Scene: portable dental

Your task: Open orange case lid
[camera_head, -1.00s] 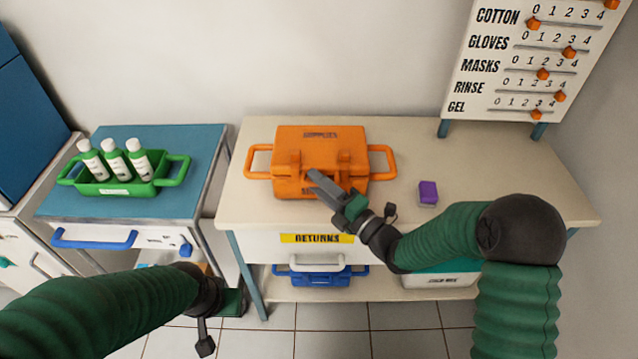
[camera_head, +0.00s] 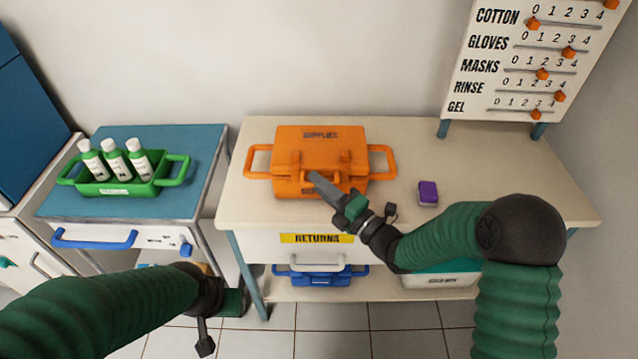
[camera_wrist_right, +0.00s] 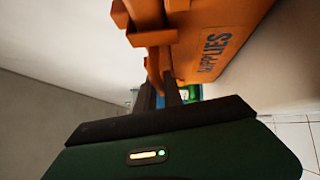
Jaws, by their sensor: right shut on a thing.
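The orange case (camera_head: 290,142) stands on the cream table with its lid down and "SUPPLIES" printed on top. It also shows close up in the right wrist view (camera_wrist_right: 215,30), with lettering on its side. My right gripper (camera_head: 317,180) is at the middle of the case's front, shut on the case's front handle (camera_head: 331,176). Its fingers partly hide that handle. In the wrist view my right fingers (camera_wrist_right: 168,88) reach the orange part. My left arm comes in at lower left; its gripper (camera_head: 232,302) is low in front of the tables, its fingers not clearly visible.
A purple block (camera_head: 428,193) lies right of the case on the cream table (camera_head: 500,165). A green tray (camera_head: 130,187) with white bottles stands on the blue-topped cart (camera_head: 190,145). A board with orange sliders (camera_head: 520,75) stands at the back right. A blue case (camera_head: 320,279) sits on the lower shelf.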

